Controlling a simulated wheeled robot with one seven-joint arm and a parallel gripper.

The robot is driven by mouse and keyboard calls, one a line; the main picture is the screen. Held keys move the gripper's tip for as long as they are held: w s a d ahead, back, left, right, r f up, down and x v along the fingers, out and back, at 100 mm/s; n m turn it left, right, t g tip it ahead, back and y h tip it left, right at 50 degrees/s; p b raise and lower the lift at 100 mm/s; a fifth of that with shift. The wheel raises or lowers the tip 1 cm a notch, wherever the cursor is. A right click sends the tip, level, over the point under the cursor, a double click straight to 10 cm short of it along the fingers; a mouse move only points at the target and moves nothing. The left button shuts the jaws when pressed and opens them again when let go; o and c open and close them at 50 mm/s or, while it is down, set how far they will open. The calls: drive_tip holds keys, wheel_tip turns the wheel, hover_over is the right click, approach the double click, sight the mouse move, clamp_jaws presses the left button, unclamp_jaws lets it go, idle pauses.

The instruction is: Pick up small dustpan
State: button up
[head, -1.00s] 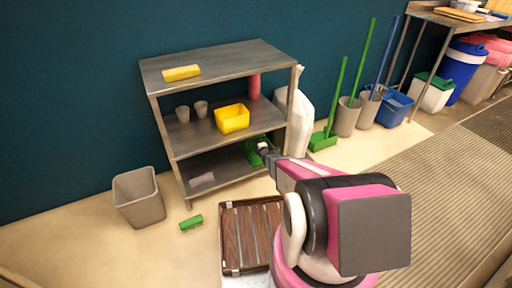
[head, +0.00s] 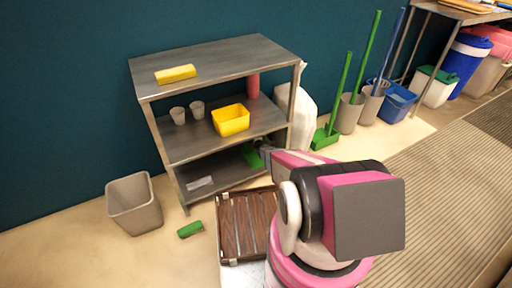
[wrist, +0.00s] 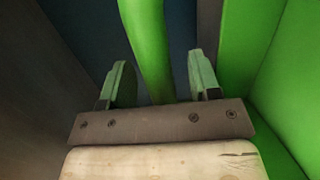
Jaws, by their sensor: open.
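The small green dustpan (head: 252,157) is on the bottom shelf of the metal rack, near its right end, partly hidden by my arm. In the wrist view its green handle (wrist: 147,45) stands between the two fingers of my gripper (wrist: 158,82). A broad green surface (wrist: 285,80), apparently the pan, fills the right side. The fingers are apart, with a gap visible on each side of the handle. In the head view my gripper (head: 264,148) reaches into the lower part of the rack and is mostly hidden by my arm.
The metal rack (head: 215,58) holds a yellow bin (head: 231,120), two cups and a yellow sponge (head: 175,74). A grey bin (head: 134,205) and a green brush (head: 190,229) are on the floor. Green-handled tools (head: 325,138) stand to the right.

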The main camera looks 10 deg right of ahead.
clamp_jaws()
